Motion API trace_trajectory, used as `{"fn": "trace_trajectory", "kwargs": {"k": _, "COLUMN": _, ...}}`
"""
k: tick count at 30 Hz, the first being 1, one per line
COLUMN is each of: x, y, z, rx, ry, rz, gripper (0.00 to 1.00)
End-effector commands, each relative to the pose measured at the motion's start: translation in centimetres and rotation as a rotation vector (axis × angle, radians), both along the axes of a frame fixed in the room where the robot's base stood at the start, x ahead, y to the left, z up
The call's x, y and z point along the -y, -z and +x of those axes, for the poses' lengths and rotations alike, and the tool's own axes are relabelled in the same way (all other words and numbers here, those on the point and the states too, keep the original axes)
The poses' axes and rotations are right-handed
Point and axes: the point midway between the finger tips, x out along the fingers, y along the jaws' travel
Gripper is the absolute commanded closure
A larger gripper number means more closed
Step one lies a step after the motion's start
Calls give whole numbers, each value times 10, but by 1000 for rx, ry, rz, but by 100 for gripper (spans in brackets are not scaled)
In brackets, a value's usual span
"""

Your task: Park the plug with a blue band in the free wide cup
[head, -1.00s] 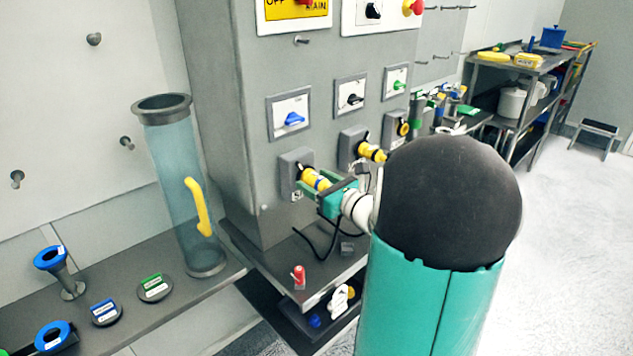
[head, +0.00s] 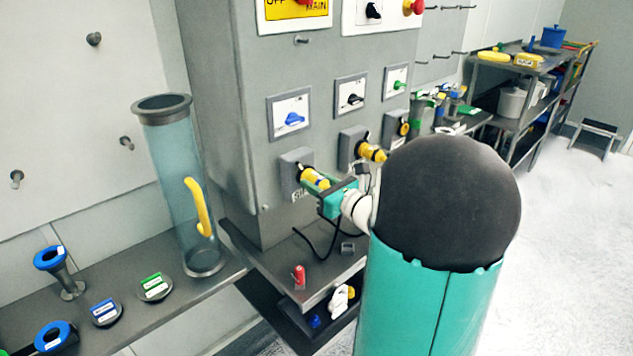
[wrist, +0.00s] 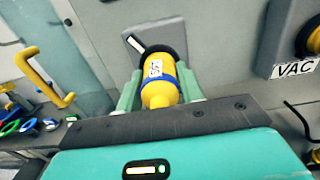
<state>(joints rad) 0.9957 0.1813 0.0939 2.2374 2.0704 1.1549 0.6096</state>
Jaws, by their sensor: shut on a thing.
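The yellow plug with a blue band (wrist: 161,90) sits between the two fingers of my gripper (wrist: 160,88) in the wrist view. My gripper is shut on it. In the head view my gripper (head: 322,187) holds the plug (head: 316,177) at the grey socket box on the cabinet's front. The plug's far end is at the dark round socket (wrist: 158,50); I cannot tell whether it is still seated. A small grey cup (head: 347,247) stands on the ledge below; I cannot tell whether it is a wide one.
A second yellow plug (head: 371,152) sits in the socket to the right, above a VAC label (wrist: 295,68). A red plug (head: 299,274) stands on the ledge (head: 318,262). A clear tube (head: 178,190) with a yellow handle stands left. Black cable hangs below my gripper.

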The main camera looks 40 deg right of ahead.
Motion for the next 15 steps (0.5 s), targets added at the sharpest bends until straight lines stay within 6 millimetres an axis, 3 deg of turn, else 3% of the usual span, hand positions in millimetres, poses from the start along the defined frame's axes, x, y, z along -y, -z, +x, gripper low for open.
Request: {"fn": "trace_trajectory", "kwargs": {"k": 15, "x": 1, "y": 0, "z": -20, "rx": -1, "ry": 2, "rz": -1, "gripper": 99}}
